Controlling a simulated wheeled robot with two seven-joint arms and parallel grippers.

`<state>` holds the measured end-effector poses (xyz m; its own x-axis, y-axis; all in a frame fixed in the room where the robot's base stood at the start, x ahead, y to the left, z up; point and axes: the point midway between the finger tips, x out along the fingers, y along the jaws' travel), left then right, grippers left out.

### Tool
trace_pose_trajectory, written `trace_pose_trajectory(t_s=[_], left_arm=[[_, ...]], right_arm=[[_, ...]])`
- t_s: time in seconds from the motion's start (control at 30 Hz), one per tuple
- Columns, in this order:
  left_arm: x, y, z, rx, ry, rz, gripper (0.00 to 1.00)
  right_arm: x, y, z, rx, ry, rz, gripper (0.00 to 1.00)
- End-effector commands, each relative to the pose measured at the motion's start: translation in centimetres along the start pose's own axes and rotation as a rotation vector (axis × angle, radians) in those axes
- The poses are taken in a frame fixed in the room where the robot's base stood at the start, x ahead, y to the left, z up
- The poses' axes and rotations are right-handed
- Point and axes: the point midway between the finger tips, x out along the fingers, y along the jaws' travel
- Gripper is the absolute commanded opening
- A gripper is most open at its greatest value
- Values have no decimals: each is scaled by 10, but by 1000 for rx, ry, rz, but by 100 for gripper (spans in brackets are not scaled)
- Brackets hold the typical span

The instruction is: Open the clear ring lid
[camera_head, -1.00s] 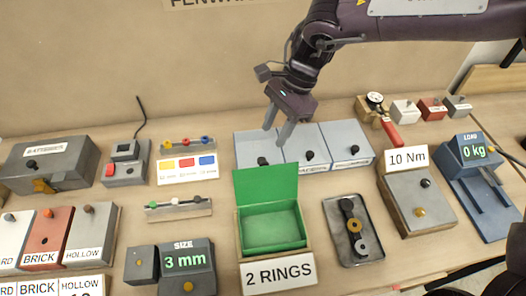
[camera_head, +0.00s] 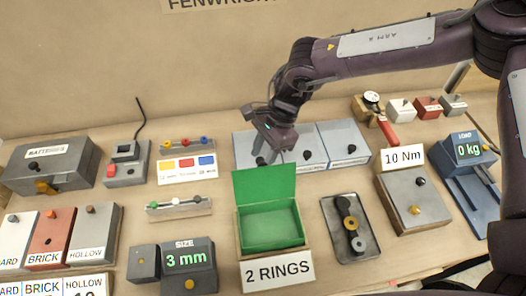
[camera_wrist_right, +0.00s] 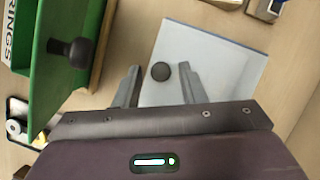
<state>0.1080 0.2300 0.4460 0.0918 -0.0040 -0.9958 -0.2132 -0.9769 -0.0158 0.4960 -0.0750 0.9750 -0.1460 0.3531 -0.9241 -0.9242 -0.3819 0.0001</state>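Three pale grey-blue lidded boxes stand side by side behind the green box; the left one (camera_head: 244,149) has its lid shut. Its label is hidden or too small to read, so I cannot tell which lid is the clear ring one. My right gripper (camera_head: 266,156) is over this left lid, pointing down. In the right wrist view my right gripper (camera_wrist_right: 159,70) is open, with a finger on either side of a dark round knob (camera_wrist_right: 160,72) on the pale lid (camera_wrist_right: 215,55). Contact with the knob is not clear. My left gripper is not in view.
The green box (camera_head: 240,222), its lid raised, stands in front with a "2 RINGS" sign (camera_head: 278,272). A grey tray (camera_head: 335,232) with dark and brass rings is to its right. The middle box (camera_head: 305,136) and right box (camera_head: 341,134) adjoin closely. Colour-sample racks lie left.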

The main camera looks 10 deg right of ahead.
Motion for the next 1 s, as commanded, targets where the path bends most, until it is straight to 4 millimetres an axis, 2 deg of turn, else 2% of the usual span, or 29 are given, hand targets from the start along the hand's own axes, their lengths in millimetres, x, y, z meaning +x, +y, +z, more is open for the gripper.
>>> trace_pose_trajectory(t_s=[0.03,0.27,0.67,1.0], left_arm=[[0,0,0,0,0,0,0],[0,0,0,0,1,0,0],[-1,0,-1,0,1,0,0],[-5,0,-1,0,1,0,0]], right_arm=[[0,0,0,0,0,0,30],[0,0,0,0,0,0,0],[-4,-2,1,-1,0,-2,0],[-30,-16,6,-1,2,-10,0]])
